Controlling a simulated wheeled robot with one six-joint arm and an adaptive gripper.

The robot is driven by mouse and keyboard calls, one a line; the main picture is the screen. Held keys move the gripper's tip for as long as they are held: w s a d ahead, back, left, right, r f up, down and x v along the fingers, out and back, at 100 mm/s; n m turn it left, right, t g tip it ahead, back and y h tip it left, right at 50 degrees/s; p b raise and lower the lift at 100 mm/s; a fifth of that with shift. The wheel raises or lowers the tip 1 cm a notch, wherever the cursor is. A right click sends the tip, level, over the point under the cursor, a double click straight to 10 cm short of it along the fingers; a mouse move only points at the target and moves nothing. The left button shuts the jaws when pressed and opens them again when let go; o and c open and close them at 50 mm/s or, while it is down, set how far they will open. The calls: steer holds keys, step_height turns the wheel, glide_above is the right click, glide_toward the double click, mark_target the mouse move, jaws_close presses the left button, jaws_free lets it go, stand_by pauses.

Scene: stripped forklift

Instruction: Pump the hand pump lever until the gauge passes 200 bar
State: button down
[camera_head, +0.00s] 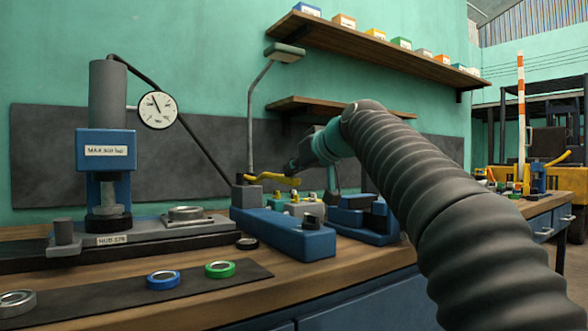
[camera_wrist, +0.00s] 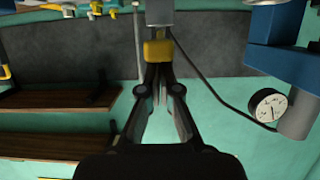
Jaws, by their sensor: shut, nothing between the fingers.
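The hand pump (camera_head: 283,237) has a long blue body and stands on the bench, with a grey block at its left end. Its yellow lever (camera_head: 284,180) lies nearly level. In the wrist view the lever's yellow grip (camera_wrist: 157,50) lies just beyond my fingertips. My gripper (camera_head: 293,167) is shut and empty beside the lever; in the wrist view its fingertips (camera_wrist: 158,70) meet close to the grip. I cannot tell whether they touch it. The round white gauge (camera_head: 157,110) hangs by the press and also shows in the wrist view (camera_wrist: 268,105); its needle points up-left, its numbers unreadable.
A blue press (camera_head: 106,143) stands at left. A blue ring (camera_head: 163,280) and a green ring (camera_head: 220,269) lie on a dark mat in front. A lamp (camera_head: 284,52) rises behind the pump. Blue vise-like blocks (camera_head: 351,217) stand right of it, under my arm.

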step_height(320, 180, down, 5)
steer(key=b, duration=0.2)
steer(key=shift+b, duration=0.35)
steer(key=shift+d+f, duration=0.15)
steer(key=shift+f, duration=0.3)
steer(key=shift+r, duration=0.1)
step_height(320, 180, up, 6)
steer(key=s+p, duration=0.1)
steer(key=p, duration=0.3)
steer(key=s+d+b, duration=0.2)
steer(key=s+d, duration=0.4)
steer(key=s, duration=0.2)
steer(key=shift+s, duration=0.35)
steer(key=shift+r, duration=0.1)
